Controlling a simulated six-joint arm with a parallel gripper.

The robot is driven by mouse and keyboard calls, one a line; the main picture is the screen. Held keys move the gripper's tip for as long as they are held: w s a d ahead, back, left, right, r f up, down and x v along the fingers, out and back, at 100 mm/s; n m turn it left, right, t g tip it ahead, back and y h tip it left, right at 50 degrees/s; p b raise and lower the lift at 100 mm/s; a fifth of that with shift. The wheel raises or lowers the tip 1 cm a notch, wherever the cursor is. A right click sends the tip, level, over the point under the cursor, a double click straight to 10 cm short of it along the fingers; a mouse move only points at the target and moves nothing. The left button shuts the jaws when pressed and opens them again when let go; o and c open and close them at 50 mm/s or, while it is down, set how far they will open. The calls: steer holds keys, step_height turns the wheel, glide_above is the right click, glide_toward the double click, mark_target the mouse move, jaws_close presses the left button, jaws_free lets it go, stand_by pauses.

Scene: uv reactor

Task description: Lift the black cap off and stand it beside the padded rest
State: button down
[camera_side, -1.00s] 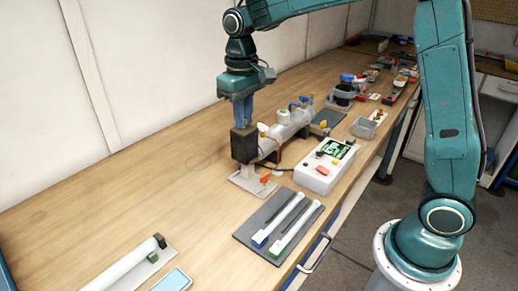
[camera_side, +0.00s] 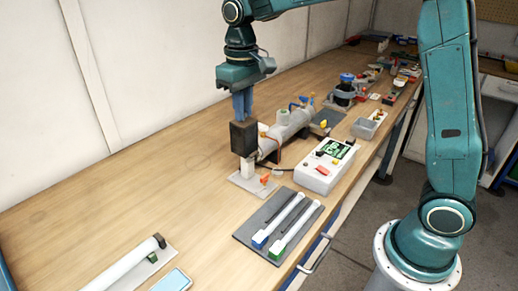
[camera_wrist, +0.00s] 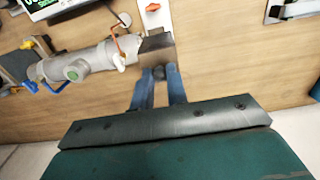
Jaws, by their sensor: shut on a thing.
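My gripper (camera_side: 242,105) is shut on the black cap (camera_side: 243,137), a dark block, holding it from above with blue fingers. In the wrist view my fingertips (camera_wrist: 158,76) grip the cap (camera_wrist: 157,46) at its edge. The cap is beside the near end of the grey cylindrical reactor (camera_side: 287,131); I cannot tell whether they still touch. The reactor also shows in the wrist view (camera_wrist: 92,60). A flat dark grey pad (camera_side: 257,220) carries two white tubes with blue and green ends; whether it is the padded rest is unclear.
A white control box (camera_side: 323,170) with a green screen stands right of the reactor. A white plate (camera_side: 247,184) with an orange piece is below the cap. A long white tube (camera_side: 128,263) lies front left. The table's left and middle are clear.

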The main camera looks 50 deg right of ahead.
steer(key=shift+r, duration=0.15)
steer(key=shift+r, duration=0.85)
steer(key=shift+a, duration=0.1)
steer(key=s+a+r, duration=0.4)
steer(key=s+a, duration=0.3)
steer(key=a, duration=0.3)
steer(key=s+a+r, duration=0.4)
steer(key=s+a, duration=0.3)
steer(key=a, duration=0.3)
steer(key=shift+s+a+r, duration=0.3)
steer(key=shift+r, duration=0.05)
